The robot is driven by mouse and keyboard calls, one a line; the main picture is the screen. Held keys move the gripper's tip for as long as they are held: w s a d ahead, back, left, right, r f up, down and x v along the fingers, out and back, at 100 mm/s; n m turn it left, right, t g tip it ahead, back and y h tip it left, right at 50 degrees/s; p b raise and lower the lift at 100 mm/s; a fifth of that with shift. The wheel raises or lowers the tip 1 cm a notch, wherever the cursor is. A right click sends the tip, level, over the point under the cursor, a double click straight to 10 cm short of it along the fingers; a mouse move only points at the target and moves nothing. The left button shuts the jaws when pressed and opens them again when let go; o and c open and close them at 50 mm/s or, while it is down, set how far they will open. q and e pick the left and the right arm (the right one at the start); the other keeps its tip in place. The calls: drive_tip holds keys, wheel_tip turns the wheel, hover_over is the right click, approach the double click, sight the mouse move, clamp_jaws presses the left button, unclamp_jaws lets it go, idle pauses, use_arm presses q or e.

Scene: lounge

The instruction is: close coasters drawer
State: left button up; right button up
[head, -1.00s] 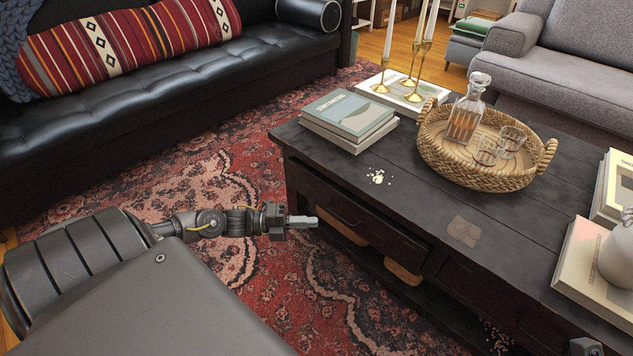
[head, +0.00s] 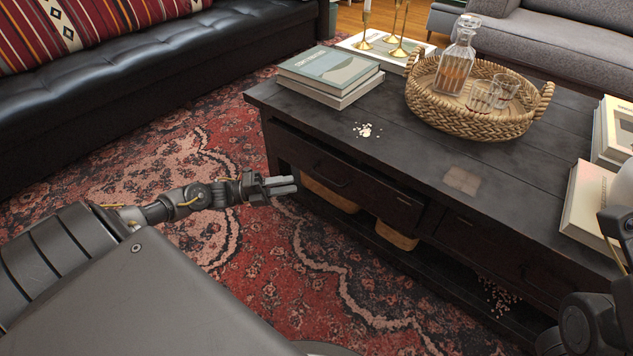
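The coffee table (head: 400,160) has a dark drawer (head: 375,193) on the left of its long front side. This drawer stands a little out from the table, with a dark gap above its front and a small handle on it. A second drawer front (head: 470,240) to its right looks flush. I cannot see any coasters.
On the table are books (head: 330,78), white crumbs (head: 366,130), a woven tray (head: 480,125) with decanter and glasses, and more books (head: 585,205) at right. Baskets (head: 330,194) sit on the lower shelf. A black sofa (head: 150,85) stands behind; the patterned rug (head: 210,150) is open.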

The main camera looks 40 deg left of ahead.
use_arm(q)
drive_tip(key=b+x, duration=0.2)
drive_tip(key=x, duration=0.7)
drive_tip(key=shift+c, duration=0.2)
clamp_jaws()
